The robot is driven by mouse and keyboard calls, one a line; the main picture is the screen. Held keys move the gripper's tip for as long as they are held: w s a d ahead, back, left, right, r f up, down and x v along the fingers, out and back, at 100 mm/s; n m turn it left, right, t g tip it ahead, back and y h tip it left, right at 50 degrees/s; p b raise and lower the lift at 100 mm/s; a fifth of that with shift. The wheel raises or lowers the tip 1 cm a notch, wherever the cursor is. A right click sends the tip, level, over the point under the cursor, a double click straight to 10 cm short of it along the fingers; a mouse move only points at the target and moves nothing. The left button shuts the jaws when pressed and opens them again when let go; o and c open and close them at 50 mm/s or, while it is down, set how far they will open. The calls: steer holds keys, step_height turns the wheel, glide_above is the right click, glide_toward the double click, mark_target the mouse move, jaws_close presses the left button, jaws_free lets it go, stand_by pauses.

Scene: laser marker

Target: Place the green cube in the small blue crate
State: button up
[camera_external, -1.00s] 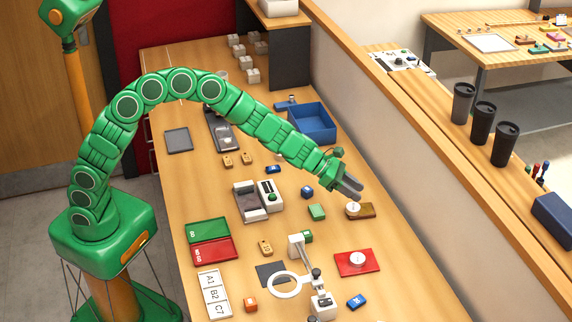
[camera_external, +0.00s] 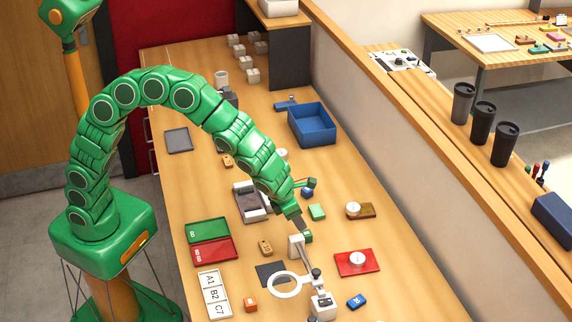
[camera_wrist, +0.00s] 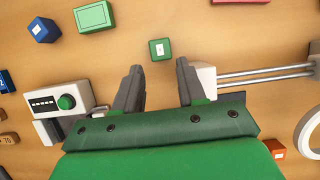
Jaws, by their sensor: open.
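The small green cube (camera_external: 308,237) sits on the wooden table beside the white post of the magnifier stand. In the wrist view the green cube (camera_wrist: 160,49) has a white label on top and lies just beyond my fingertips, centred between them. My gripper (camera_external: 299,226) points down at the table close to the cube; its two dark fingers (camera_wrist: 160,70) are apart with nothing between them. The blue crate (camera_external: 312,136) stands farther back on the table by the partition, open on top; its inside looks empty.
The magnifier stand (camera_external: 296,246) is close to the cube, right of my fingers in the wrist view. A larger green block (camera_external: 317,213) and a blue cube (camera_external: 307,193) lie nearby. A red plate (camera_external: 357,262) is to the right. Table between the blocks and crate looks clear.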

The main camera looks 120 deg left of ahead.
mark_target(308, 233)
steer(key=shift+x, duration=3.35)
jaws_close()
steer(key=shift+r, duration=0.1)
steer(key=shift+r, duration=0.5)
step_height(308, 233, up, 2)
steer(key=shift+r, duration=0.1)
steer(key=s+d+r, duration=0.5)
steer(key=s+r, duration=0.4)
steer(key=s, duration=0.4)
steer(key=shift+r, duration=0.35)
